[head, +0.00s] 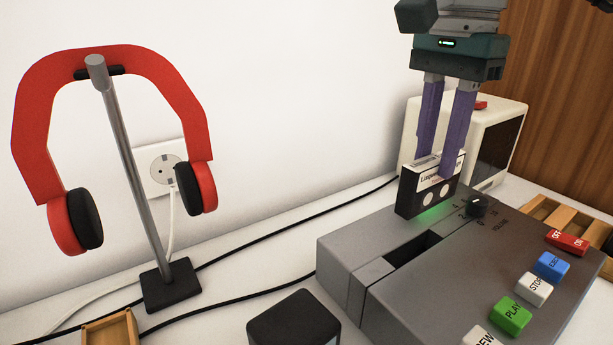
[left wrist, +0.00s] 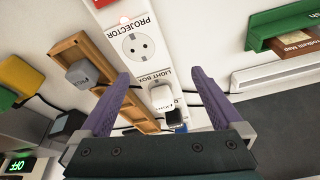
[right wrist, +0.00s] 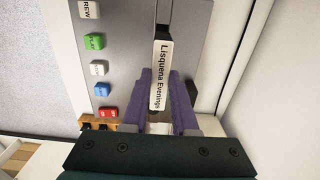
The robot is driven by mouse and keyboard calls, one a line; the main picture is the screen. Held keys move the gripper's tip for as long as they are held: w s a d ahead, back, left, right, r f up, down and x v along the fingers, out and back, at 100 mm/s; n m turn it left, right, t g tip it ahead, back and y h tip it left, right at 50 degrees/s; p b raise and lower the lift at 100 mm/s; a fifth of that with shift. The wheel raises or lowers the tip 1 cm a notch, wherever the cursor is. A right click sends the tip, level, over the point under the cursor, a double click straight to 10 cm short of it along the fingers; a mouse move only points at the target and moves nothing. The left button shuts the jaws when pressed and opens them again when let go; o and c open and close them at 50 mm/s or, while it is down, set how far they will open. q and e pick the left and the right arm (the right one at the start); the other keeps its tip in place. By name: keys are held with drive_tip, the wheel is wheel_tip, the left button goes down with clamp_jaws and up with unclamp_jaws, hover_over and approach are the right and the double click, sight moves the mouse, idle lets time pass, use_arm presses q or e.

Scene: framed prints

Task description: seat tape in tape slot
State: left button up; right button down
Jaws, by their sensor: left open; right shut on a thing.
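A black cassette tape (head: 413,192) with a white label is between the purple fingers of my right gripper (head: 445,165). The gripper is shut on it, and the tape is upright above the grey tape player (head: 345,255). The label reads "Lisquena Evenings" in the right wrist view, where the tape (right wrist: 161,75) shows edge-on between the fingers (right wrist: 165,100). The dark open tape slot (head: 413,249) lies in the player's top, nearer the camera than the tape. Whether the tape's bottom touches the player is unclear. My left gripper (left wrist: 162,95) is open and empty; it is out of the head view.
Player buttons, including a green PLAY button (head: 512,315), line the front right. Red headphones (head: 35,130) hang on a stand at left. A white boxy device (head: 513,135) stands behind. The left wrist view shows a PROJECTOR socket strip (left wrist: 133,45).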

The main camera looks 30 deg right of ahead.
use_arm(q)
drive_tip(key=shift+a+f+b, duration=0.15)
drive_tip(key=shift+f+b, duration=0.25)
drive_tip(key=shift+f, duration=0.1)
use_arm(e)
approach(419, 224)
drive_tip(key=s+a+f, duration=0.1)
drive_tip(key=f, duration=0.1)
drive_tip(key=s+a+f, duration=0.1)
drive_tip(key=a+f, duration=0.1)
drive_tip(key=s+a+f, duration=0.1)
drive_tip(key=shift+s+a+f, duration=0.15)
drive_tip(key=shift+a+f, duration=0.1)
drive_tip(key=shift+f, duration=0.15)
use_arm(q)
drive_tip(key=shift+f, duration=0.15)
use_arm(e)
drive_tip(key=shift+f, duration=0.1)
drive_tip(key=c, duration=0.7)
unclamp_jaws()
use_arm(q)
drive_tip(key=shift+r, duration=0.3)
use_arm(e)
drive_tip(key=shift+r, duration=0.35)
use_arm(q)
drive_tip(key=shift+r+p, duration=0.35)
drive_tip(key=shift+p, duration=0.1)
use_arm(e)
wheel_tip(419, 224, up, 12)
drive_tip(key=shift+f, duration=0.15)
